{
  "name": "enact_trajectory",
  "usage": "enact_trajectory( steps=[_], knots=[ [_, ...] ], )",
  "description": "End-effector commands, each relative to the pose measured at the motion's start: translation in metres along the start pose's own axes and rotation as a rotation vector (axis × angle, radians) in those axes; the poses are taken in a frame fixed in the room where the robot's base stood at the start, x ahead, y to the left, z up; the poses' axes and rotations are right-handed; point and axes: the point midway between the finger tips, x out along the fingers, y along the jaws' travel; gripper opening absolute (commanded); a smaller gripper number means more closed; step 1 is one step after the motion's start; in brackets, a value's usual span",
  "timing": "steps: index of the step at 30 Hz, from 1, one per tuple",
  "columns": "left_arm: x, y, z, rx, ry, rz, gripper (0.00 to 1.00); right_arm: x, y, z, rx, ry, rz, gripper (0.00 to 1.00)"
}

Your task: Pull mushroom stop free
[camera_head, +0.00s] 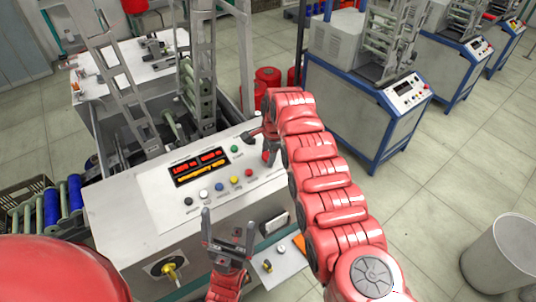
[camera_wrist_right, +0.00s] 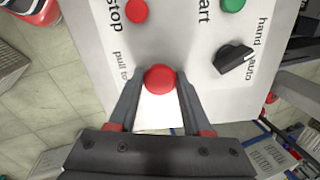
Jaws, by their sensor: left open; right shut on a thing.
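In the head view my right gripper (camera_head: 268,155) is at the panel's right end, and the knob is hard to make out there. Whether the knob is pressed in or out cannot be told. My left gripper (camera_head: 229,222) is open and empty in front of the machine's front edge.
The panel carries a display (camera_head: 198,167) and a row of coloured buttons. In the wrist view a red stop button (camera_wrist_right: 136,11), a green start button (camera_wrist_right: 233,4) and a black hand/auto switch (camera_wrist_right: 233,59) are close by. A yellow-handled switch (camera_head: 169,270) is on the machine's front.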

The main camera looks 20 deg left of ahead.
Motion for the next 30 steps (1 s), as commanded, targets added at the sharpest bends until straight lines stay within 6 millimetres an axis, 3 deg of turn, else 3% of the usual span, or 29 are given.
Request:
enact_trajectory(
  steps=[28, 29, 30],
  knots=[
    [0.011, -0.001, -0.002, 0.0, 0.0, 0.0, 1.0, -0.008, -0.001, -0.002, 0.002, 0.002, -0.002, 0.0],
    [0.01, -0.001, -0.002, 0.0, 0.0, 0.0, 1.0, -0.006, -0.001, -0.002, 0.002, 0.002, -0.002, 0.54],
    [0.009, -0.001, -0.002, 0.0, 0.0, 0.0, 1.0, -0.006, -0.001, -0.002, 0.002, 0.002, -0.002, 0.62]
  ],
)
